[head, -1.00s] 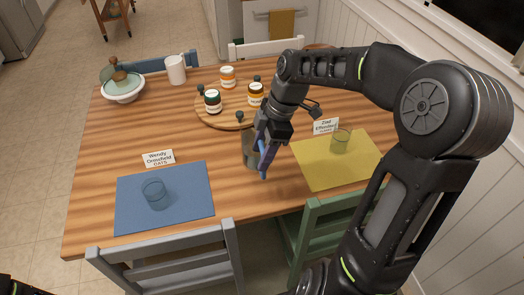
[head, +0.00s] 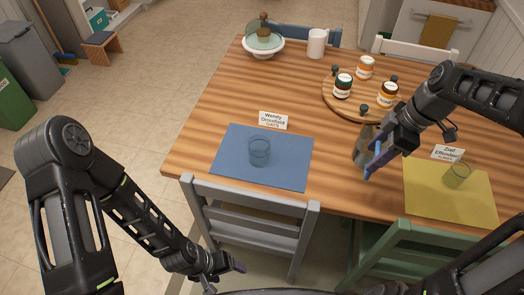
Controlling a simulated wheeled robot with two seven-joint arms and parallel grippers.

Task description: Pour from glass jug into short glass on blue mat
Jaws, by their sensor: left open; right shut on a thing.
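The short glass (head: 259,150) stands upright on the blue mat (head: 290,172) at the near left of the table. The glass jug (head: 361,148) is to the right of the mat, largely hidden behind my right gripper (head: 374,165). My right gripper is shut on the jug, which looks upright; I cannot tell whether it touches the table. My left gripper (head: 232,270) is open and empty, low in front of the grey chair, away from the table. A name card (head: 273,120) stands at the back edge of the blue mat.
A yellow mat (head: 440,205) with another short glass (head: 457,175) lies at the right. A round board (head: 333,98) with several jars is behind the jug. A white mug (head: 317,43) and a covered bowl (head: 264,47) stand at the back. Grey (head: 255,226) and green (head: 400,240) chairs line the near edge.

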